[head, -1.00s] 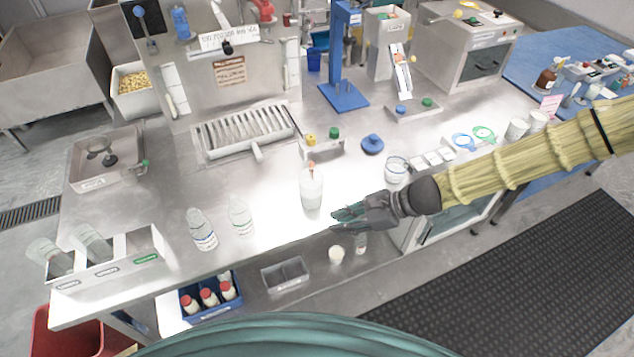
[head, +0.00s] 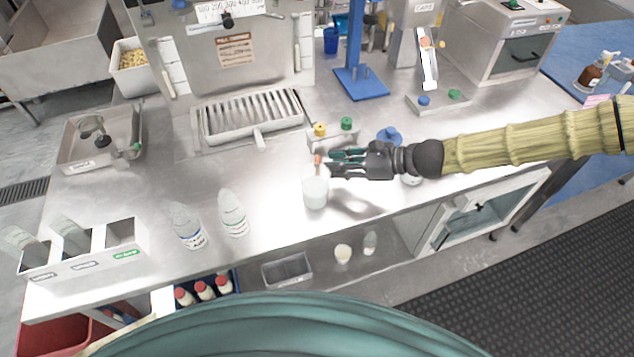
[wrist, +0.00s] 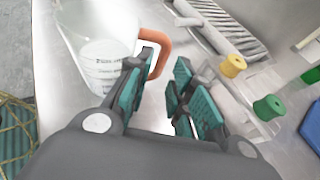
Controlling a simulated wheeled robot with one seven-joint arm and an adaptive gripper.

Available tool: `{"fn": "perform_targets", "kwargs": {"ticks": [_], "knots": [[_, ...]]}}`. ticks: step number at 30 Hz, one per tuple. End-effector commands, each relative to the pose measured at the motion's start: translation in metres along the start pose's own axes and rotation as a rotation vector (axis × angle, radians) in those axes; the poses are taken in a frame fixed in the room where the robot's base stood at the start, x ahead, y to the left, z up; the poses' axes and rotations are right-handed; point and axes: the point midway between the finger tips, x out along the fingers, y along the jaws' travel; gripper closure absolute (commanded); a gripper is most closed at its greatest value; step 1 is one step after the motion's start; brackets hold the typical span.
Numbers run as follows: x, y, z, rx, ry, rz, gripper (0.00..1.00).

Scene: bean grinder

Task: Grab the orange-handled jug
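The jug (head: 315,192) is a whitish, translucent cup with an orange handle (head: 318,161), standing upright on the steel counter. In the wrist view the jug (wrist: 98,62) is at the upper left with printed marks on its side. Its orange handle (wrist: 160,45) arches out towards the gap between my fingers. My gripper (head: 335,163) is just right of the jug in the head view, pointing left at the handle. In the wrist view my gripper (wrist: 160,82) is open, with teal pads apart. The left finger overlaps the handle's lower end; I cannot tell whether they touch.
Two clear bottles (head: 233,213) stand left of the jug. Behind are a slotted drain tray (head: 250,118) and a small rack with a yellow cap (head: 320,130) and green cap (head: 347,123). A blue knob (head: 389,135) stands behind my gripper.

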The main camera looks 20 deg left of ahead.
Motion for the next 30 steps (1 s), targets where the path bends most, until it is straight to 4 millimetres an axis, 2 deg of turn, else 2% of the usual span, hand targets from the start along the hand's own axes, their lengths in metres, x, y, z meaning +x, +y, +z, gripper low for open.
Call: {"fn": "perform_targets", "kwargs": {"ticks": [8, 19, 30], "knots": [[0.014, -0.001, 0.001, 0.001, 0.000, 0.000, 0.77], [0.053, -0.002, -0.002, 0.001, 0.000, 0.000, 0.77], [0.059, -0.003, -0.004, 0.000, 0.000, -0.001, 0.77]]}}
